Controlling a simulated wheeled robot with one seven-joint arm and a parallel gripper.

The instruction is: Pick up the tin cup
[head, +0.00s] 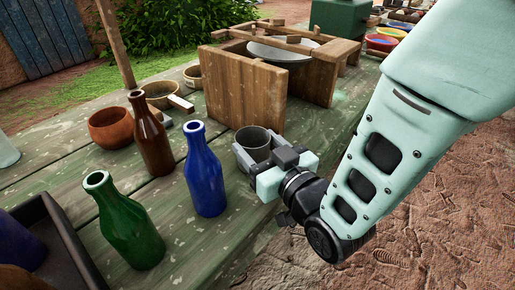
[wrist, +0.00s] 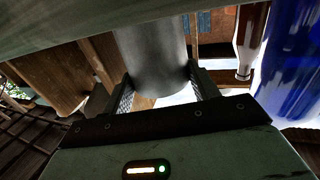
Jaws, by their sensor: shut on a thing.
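The tin cup (head: 254,144) is a grey metal cup near the right edge of the green wooden table, in front of the wooden box frame. My gripper (head: 250,155) reaches it from the right, with its fingers on either side of it. In the wrist view the grey cup (wrist: 155,60) sits between the two fingers of my gripper (wrist: 162,92), which are shut on it. The cup looks upright in the head view. I cannot tell whether its base touches the table.
A blue bottle (head: 204,172), a brown bottle (head: 151,138) and a green bottle (head: 125,222) stand left of the cup. A wooden box frame (head: 242,90) stands close behind it. A dark tray (head: 70,240) lies front left. A clay bowl (head: 110,128) is farther left.

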